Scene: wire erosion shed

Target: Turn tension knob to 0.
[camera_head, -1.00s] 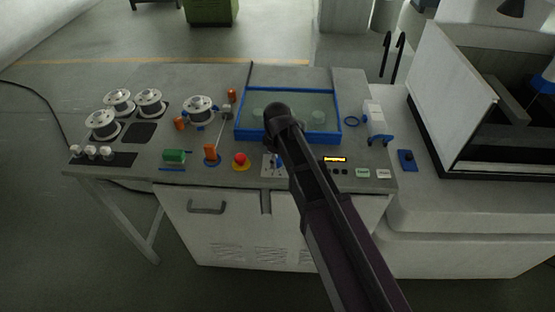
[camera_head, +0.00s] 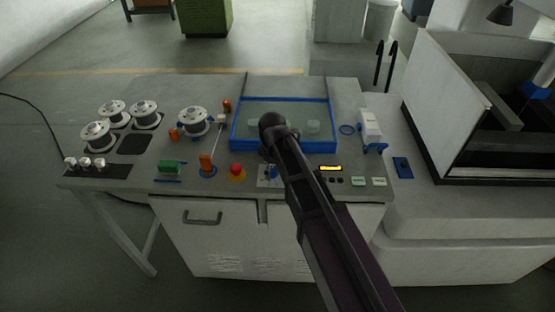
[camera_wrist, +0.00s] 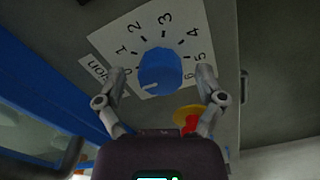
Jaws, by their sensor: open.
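The blue tension knob (camera_wrist: 160,72) sits on a white dial plate (camera_wrist: 220,95) with printed numbers in the wrist view. A pale mark shows at the knob's lower left edge, on the side of the 0. My gripper (camera_wrist: 161,73) is open, with one finger left and one right of the knob. Gaps show between both fingers and the knob; I cannot tell how far the tips are from the plate. In the head view the dial plate (camera_head: 263,182) is partly hidden behind my arm.
A red emergency button (camera_head: 237,170) with a yellow collar is left of the plate; it also shows close to the right finger in the wrist view (camera_wrist: 187,117).

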